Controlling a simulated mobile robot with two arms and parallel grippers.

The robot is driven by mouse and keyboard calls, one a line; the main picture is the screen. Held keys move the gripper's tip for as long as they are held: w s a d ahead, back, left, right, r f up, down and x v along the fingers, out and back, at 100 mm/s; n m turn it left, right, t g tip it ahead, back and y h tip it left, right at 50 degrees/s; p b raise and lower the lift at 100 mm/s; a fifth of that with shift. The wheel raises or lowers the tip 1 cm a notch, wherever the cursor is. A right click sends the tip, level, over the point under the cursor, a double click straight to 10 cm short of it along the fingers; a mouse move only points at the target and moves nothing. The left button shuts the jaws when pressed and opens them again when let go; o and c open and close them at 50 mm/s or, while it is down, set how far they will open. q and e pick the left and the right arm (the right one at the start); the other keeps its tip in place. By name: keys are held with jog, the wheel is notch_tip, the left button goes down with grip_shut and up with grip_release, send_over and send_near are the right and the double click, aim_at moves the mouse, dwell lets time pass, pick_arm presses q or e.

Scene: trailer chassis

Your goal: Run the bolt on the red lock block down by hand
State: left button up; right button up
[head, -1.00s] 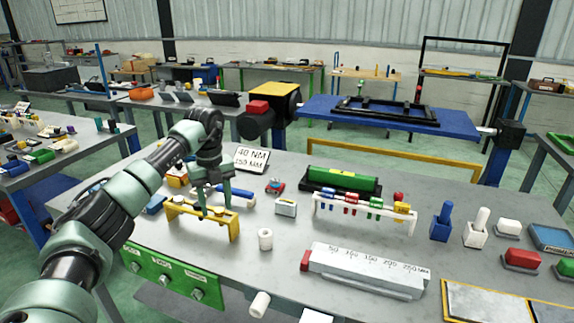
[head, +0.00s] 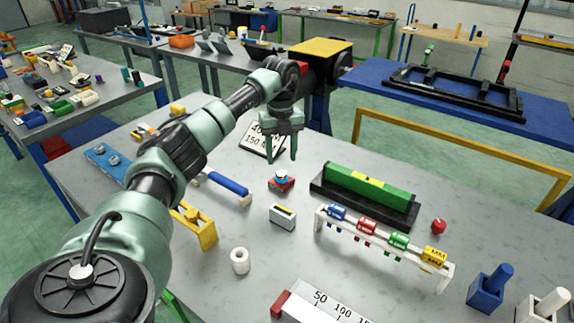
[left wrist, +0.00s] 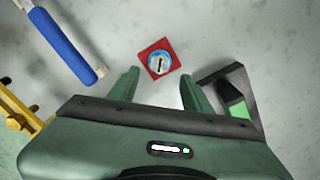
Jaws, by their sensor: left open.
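The red lock block (head: 281,184) sits on the grey table in the head view, with a blue and white round bolt head (head: 281,175) on top. In the left wrist view the block (left wrist: 146,54) lies just beyond the fingertips, with the bolt head (left wrist: 159,63) near the middle of it. My left gripper (head: 282,160) is open and empty, fingers pointing down, above and slightly behind the block in the head view. In the left wrist view its two fingers (left wrist: 160,78) stand apart on either side below the block. My right gripper is not seen.
A green bar in a black tray (head: 316,185) is to the right.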

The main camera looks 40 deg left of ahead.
aim_at(282, 173)
pick_arm(q)
notch_tip(282, 173, down, 6)
jog(key=shift+r+p, duration=0.15)
jog(key=shift+p, duration=0.25)
grip_shut()
